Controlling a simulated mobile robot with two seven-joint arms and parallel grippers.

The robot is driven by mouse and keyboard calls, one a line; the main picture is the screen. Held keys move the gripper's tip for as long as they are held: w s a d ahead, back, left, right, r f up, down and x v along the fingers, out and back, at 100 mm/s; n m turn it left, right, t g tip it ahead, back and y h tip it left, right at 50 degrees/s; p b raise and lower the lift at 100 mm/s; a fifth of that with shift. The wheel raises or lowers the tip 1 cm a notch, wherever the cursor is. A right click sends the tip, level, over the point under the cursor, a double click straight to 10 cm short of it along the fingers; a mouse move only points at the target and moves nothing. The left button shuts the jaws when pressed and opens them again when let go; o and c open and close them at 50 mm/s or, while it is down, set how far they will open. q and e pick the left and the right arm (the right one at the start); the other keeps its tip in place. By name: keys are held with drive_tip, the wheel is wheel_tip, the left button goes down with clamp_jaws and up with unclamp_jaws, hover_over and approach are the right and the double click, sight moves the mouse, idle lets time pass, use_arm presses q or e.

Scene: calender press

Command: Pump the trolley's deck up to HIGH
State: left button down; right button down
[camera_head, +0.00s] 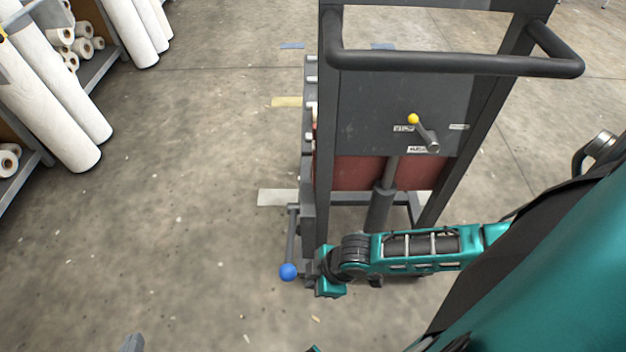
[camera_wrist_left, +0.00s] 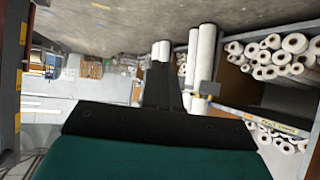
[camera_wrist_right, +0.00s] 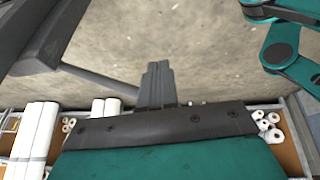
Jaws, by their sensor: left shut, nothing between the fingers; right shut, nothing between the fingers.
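The trolley (camera_head: 340,110) stands in the middle of the head view, with a dark upright frame and a push handle (camera_head: 450,63). Its pump lever (camera_head: 291,235) ends in a blue knob (camera_head: 288,271) low at the left. A small yellow-knobbed lever (camera_head: 425,133) sits on the back plate among small labels too small to read. The deck is mostly hidden behind the plate. My right gripper is beside the blue knob, its fingers hidden in the head view; the right wrist view shows them shut (camera_wrist_right: 157,85).
Shelves with white rolls (camera_head: 40,95) stand along the upper left. Open concrete floor lies between them and the trolley. In the right wrist view, dark bars (camera_wrist_right: 50,40) are close at the left. A pale floor mark (camera_head: 277,197) lies left of the trolley.

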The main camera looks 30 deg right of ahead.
drive_tip(key=w+d+r+g+b, duration=0.2)
drive_tip(key=w+d+r+b, duration=0.15)
drive_tip(key=w, duration=0.55)
drive_tip(key=w+r+n+g+y+b, duration=0.1)
drive_tip(key=w+r+n+g+b, duration=0.1)
drive_tip(key=r, duration=0.9)
drive_tip(key=shift+w+d+g+y+b, duration=0.2)
drive_tip(key=shift+w+g+y+b, duration=0.2)
drive_tip(key=shift+w+g+b, duration=0.5)
drive_tip(key=shift+w, duration=0.1)
drive_tip(key=b, duration=0.3)
approach(289, 259)
drive_tip(key=a+f, duration=0.1)
drive_tip(key=w+a, duration=0.1)
drive_tip(key=shift+a+f, duration=0.25)
drive_tip(key=shift+f, duration=0.15)
drive_tip(key=shift+s+a+f+b, duration=0.15)
drive_tip(key=shift+s+a+f, duration=0.15)
drive_tip(key=shift+s+f, duration=0.25)
drive_tip(key=shift+s+a+f+b, duration=0.15)
drive_tip(key=shift+s+a+f, duration=0.15)
drive_tip(key=shift+s+f, duration=0.25)
drive_tip(key=shift+s+a, duration=0.15)
drive_tip(key=shift+s, duration=0.25)
